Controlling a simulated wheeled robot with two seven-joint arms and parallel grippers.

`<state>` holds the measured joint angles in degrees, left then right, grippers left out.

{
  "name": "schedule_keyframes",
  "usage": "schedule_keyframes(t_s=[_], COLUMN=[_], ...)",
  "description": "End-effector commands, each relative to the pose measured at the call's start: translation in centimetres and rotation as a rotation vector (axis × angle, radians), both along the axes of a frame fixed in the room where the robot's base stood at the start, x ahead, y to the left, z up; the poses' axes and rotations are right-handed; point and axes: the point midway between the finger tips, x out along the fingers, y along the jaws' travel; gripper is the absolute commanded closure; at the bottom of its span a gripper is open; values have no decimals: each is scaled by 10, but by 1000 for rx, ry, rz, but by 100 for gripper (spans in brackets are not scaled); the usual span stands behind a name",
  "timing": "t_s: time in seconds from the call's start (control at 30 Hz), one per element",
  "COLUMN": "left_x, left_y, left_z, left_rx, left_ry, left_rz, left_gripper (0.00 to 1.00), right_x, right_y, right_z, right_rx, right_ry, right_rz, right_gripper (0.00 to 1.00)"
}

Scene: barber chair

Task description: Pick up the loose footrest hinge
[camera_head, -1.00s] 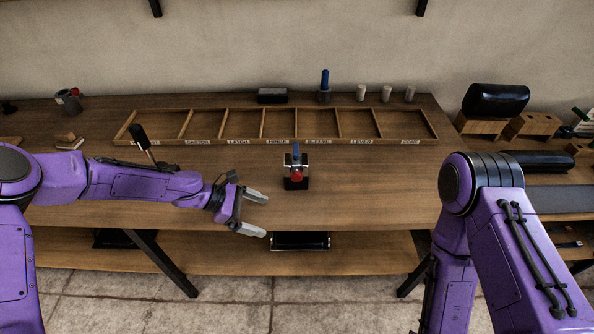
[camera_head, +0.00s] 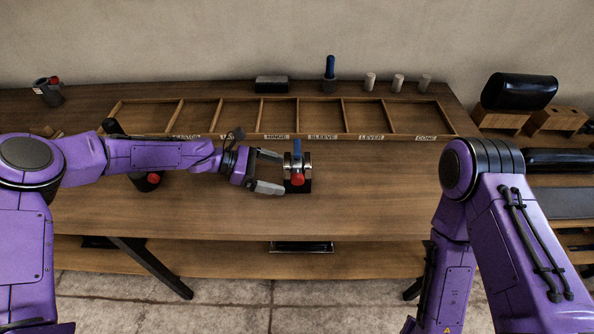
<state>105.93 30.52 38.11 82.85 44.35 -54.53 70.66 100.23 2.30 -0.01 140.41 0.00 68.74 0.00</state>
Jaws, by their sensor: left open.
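A small metal part with a blue upright pin and a red knob (camera_head: 297,179), which looks like the footrest hinge, stands on a dark base on the wooden bench, in front of the tray. My left gripper (camera_head: 281,172) is open and reaches in from the left, its two fingertips at the part's left side, one farther back and one nearer. I cannot tell whether they touch it. My right arm shows at the right, but its gripper is out of view.
A shallow wooden tray (camera_head: 308,136) with empty labelled compartments, one marked HINGE, lies behind the part. A dark block (camera_head: 272,84), a blue-handled tool (camera_head: 330,68) and grey cylinders stand behind it. A black-and-red item (camera_head: 147,181) sits below my left forearm. The bench right of the part is clear.

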Motion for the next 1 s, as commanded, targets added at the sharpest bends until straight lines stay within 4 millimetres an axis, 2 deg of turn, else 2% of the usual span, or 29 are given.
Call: schedule_keyframes(t_s=[0.03, 0.07, 0.2, 0.43, 0.6, 0.67, 0.7, 1.0], left_x=[-1, -1, 0, 0, 0, 0, 1, 1], left_y=[-10, -14, -29, -31, -31, -31, -31, -31], left_z=[1, -1, -11, -13, -13, -13, -12, -7], left_rx=[1, 2, 2, 1, 2, 2, 0, 0], left_ry=[4, 4, 1, -1, -1, -1, -2, -4], left_rz=[-4, -2, 3, 4, 4, 4, 5, 4], left_gripper=[2, 2, 2, 2, 57, 77, 83, 83], right_x=[0, 1, 1, 0, 0, 0, 0, 1], right_y=[0, 0, 0, 0, 0, 0, 0, 0], right_z=[12, 14, 16, 15, 15, 15, 15, 14], right_rx=[0, 0, 0, 0, 0, 0, 0, 0], right_ry=[-1, -1, -2, -1, -1, -1, -1, -1], right_rz=[0, 0, 0, 0, 0, 0, 0, 0], right_gripper=[57, 57, 57, 57, 57, 57, 57, 57])
